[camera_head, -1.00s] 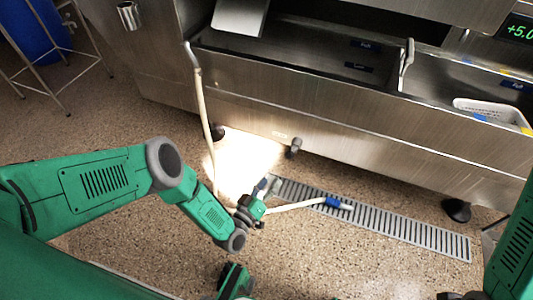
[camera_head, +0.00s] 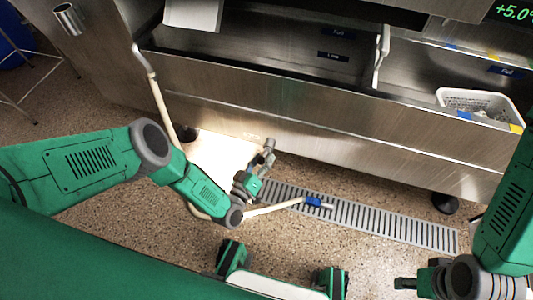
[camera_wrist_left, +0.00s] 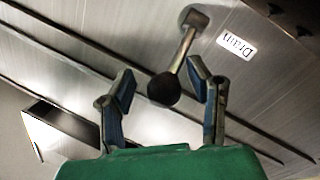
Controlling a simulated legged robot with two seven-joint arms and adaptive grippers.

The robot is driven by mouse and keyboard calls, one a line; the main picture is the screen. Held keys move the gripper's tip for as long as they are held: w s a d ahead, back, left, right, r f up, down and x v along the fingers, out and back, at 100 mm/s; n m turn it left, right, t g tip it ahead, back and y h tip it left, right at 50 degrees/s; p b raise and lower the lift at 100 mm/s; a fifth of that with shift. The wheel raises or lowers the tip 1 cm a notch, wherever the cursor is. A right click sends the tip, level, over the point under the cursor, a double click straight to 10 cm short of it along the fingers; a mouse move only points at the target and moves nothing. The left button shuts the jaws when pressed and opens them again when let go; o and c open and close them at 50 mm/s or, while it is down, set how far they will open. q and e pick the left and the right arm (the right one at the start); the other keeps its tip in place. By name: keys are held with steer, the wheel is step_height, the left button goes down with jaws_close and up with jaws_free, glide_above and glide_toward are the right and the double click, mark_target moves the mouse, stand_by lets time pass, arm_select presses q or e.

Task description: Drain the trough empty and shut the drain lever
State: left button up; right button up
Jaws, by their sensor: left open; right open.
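The drain lever (camera_head: 269,145) sticks out low on the front panel of the steel trough (camera_head: 250,75). In the left wrist view the lever (camera_wrist_left: 182,55) has a metal shaft and a dark round knob, beside a "Drain" label (camera_wrist_left: 236,45). My left gripper (camera_head: 262,163) is just below the lever; in its wrist view the open fingers (camera_wrist_left: 162,85) stand on either side of the knob, with gaps showing. I cannot tell whether water lies in the trough. My right gripper (camera_head: 405,284) is open at the bottom right, partly hidden.
A floor grate (camera_head: 370,222) runs below the trough. A pale hose hangs at left, and its blue-banded end (camera_head: 313,202) lies over the grate. A white perforated basket (camera_head: 480,103) sits in the right-hand basin. A metal cup (camera_head: 68,18) is at upper left.

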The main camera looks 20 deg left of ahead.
arm_select(q)
steer(key=shift+a, duration=0.25)
steer(key=shift+s+a, duration=0.1)
steer(key=shift+a, duration=0.05)
steer(key=shift+c, duration=1.2)
steer(key=shift+f, duration=0.1)
jaws_close()
steer(key=shift+d, duration=0.35)
arm_select(e)
steer(key=shift+a+r, duration=0.15)
steer(key=shift+a, duration=0.05)
arm_select(q)
steer(key=shift+r, duration=0.2)
arm_select(e)
steer(key=shift+w+a+r, duration=0.1)
steer(key=shift+a+r, duration=0.15)
